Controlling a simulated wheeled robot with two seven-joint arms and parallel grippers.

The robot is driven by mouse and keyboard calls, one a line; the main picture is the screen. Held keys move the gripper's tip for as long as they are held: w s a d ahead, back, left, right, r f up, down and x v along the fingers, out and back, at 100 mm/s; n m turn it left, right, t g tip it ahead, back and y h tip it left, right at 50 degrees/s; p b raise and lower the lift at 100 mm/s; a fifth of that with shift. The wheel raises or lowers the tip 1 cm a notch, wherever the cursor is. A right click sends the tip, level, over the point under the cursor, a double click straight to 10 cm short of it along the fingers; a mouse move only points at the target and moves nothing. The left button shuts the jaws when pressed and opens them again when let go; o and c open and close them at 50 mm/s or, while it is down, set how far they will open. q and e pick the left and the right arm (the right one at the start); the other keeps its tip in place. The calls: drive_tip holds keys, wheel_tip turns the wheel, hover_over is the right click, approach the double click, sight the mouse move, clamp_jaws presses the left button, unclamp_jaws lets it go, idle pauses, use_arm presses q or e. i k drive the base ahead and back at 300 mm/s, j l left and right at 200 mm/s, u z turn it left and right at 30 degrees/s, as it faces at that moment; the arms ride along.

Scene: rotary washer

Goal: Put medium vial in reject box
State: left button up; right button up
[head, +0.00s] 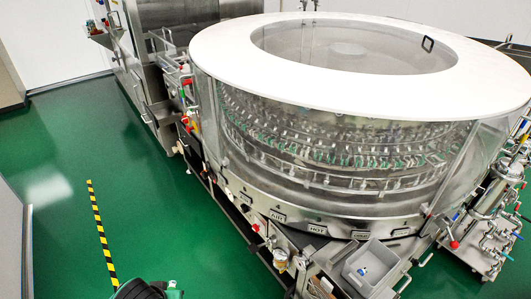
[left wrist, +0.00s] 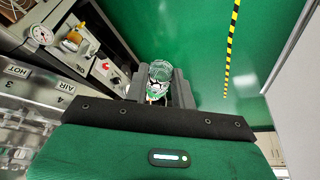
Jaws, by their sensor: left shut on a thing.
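In the left wrist view, my left gripper (left wrist: 160,90) is shut on a clear glass vial (left wrist: 160,71), gripped between its dark grey fingers. The vial's lower part is partly hidden between the fingers, and its size is hard to judge. Green floor lies behind it. In the head view, only a green and black part of my left arm shows at the bottom edge; the gripper and vial are out of that picture. A grey open box (head: 384,262) stands at the lower right of the head view, with a small white and blue item inside. My right gripper is not in view.
The large round washer (head: 340,150) with a white top ring and clear walls fills the middle. Its front base carries knobs, a gauge (left wrist: 42,34) and labels. Pipes and valves (head: 490,220) stand at right. Green floor at left is open, with a yellow-black strip (head: 101,232).

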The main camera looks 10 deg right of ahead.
sight(375, 270)
drive_tip(key=l+u, duration=0.1)
drive_tip(key=l, duration=0.35)
drive_tip(key=k+l+u, duration=0.1)
drive_tip(key=l, duration=0.4)
drive_tip(key=k+l, duration=0.1)
drive_tip(key=l, duration=0.35)
drive_tip(key=l+u, duration=0.15)
drive_tip(key=l, duration=0.3)
drive_tip(key=k+l+u, duration=0.1)
drive_tip(key=l, duration=0.35)
drive_tip(key=i+l, duration=0.1)
drive_tip(key=l, duration=0.55)
drive_tip(key=i+l, duration=0.1)
drive_tip(key=l, duration=0.5)
